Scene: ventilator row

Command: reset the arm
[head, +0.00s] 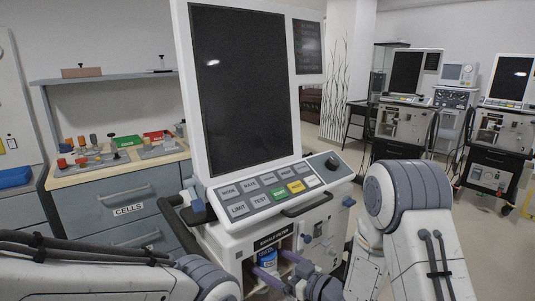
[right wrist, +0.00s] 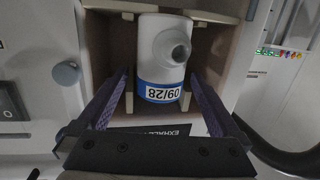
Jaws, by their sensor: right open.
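The ventilator (head: 245,90) stands in front of me, with a dark screen and a keypad. Below the keypad is an open bay (head: 285,243) with a dark label plate starting "EXHALE". A white canister with a blue band (head: 267,258) stands in the bay; in the right wrist view the canister (right wrist: 163,55) shows its round port and the mark 09/28. My right gripper (head: 280,266) is at the bay mouth. In the right wrist view its purple fingers (right wrist: 160,86) are spread, one on each side of the canister. Of my left arm only links show.
A grey cabinet marked CELLS (head: 115,195) stands at left, with several coloured parts on top and a shelf (head: 110,78) above. More ventilators (head: 402,125) stand at the back right. The ventilator's handle (head: 307,205) juts out above the bay.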

